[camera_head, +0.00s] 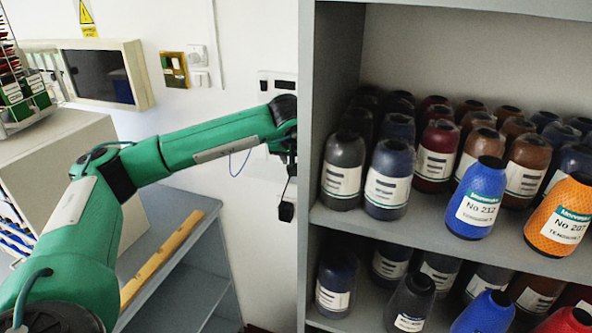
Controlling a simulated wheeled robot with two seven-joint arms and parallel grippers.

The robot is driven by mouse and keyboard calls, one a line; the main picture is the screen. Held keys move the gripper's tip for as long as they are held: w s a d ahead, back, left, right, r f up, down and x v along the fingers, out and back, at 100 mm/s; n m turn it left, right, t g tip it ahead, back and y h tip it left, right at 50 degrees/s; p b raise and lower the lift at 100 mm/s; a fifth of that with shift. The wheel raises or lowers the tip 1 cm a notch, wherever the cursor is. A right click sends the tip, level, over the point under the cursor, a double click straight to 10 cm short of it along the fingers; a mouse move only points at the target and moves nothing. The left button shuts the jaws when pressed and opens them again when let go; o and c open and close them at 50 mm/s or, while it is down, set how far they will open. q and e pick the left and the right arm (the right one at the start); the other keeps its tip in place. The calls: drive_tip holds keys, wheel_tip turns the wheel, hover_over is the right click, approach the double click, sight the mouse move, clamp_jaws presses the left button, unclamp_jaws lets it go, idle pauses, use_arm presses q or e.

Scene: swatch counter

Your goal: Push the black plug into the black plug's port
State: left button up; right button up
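My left arm reaches in from the left to the wall beside the tall shelf. Its dark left gripper (289,185) points down there, small and partly cut off by the shelf's edge, so I cannot tell its finger opening. A small black block (286,212), possibly the black plug, is at its lower end; whether it is gripped or hangs there is unclear. A thin blue cable (240,163) loops below the forearm. A white wall panel with dark sockets (277,83) is just above the wrist; I cannot tell which is the black plug's port. My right gripper is out of view.
A tall grey shelf (306,120) with several thread cones stands close to the wrist on the right. A low grey bench (200,203) with a wooden strip (165,255) is under the arm. A wall-mounted screen (98,75) and switches (198,55) are at the left.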

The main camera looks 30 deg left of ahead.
use_arm(q)
drive_tip(key=shift+w+a+f+p, duration=0.1)
drive_tip(key=shift+p, duration=0.25)
drive_tip(key=p+x, duration=0.2)
drive_tip(key=x, duration=0.1)
drive_tip(key=shift+w+a+f+p, duration=0.1)
drive_tip(key=shift+a+f+p, duration=0.1)
drive_tip(key=shift+f+p, duration=0.15)
drive_tip(key=shift+w+a+f, duration=0.1)
drive_tip(key=shift+w+f, duration=0.15)
drive_tip(key=shift+f, duration=0.25)
clamp_jaws()
